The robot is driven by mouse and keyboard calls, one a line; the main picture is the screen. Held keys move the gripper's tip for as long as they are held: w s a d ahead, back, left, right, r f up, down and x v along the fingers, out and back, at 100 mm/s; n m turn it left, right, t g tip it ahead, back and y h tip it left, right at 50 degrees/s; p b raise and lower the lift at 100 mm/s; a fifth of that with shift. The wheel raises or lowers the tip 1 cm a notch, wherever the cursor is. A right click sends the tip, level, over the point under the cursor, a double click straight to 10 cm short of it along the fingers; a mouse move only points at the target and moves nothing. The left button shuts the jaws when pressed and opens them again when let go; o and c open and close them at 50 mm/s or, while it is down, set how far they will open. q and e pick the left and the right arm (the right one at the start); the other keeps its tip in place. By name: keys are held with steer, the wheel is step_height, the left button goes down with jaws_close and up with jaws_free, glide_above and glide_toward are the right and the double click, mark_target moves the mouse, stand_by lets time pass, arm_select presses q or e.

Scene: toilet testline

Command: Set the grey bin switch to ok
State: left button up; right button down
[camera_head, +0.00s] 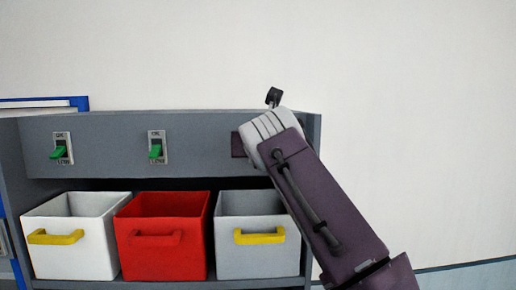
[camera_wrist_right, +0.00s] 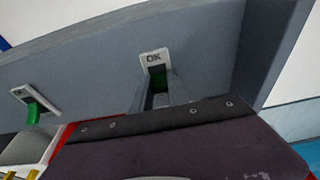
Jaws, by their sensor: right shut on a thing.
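The grey bin (camera_head: 258,240) with a yellow handle stands at the right end of the row of bins. Its switch is hidden behind my right arm in the head view. Whether the lever is up or down is hard to tell. In the head view the gripper (camera_head: 240,144) is at the panel, above the grey bin. My left gripper is not in view.
The grey panel (camera_head: 112,135) carries two other switches, left (camera_head: 62,148) and middle (camera_head: 156,148), with green levers angled down. A white bin (camera_head: 75,250) and a red bin (camera_head: 165,258) stand left of the grey bin. The wall at right is clear.

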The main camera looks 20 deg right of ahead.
steer(key=shift+s+r, duration=0.1)
steer(key=shift+r, duration=0.2)
steer(key=c, duration=1.3)
jaws_free()
steer(key=shift+f, duration=0.1)
steer(key=shift+s, duration=0.1)
steer(key=b+v, duration=0.1)
steer(key=v, duration=0.7)
steer(key=shift+s+a+b, duration=0.15)
steer(key=shift+s+b, duration=0.2)
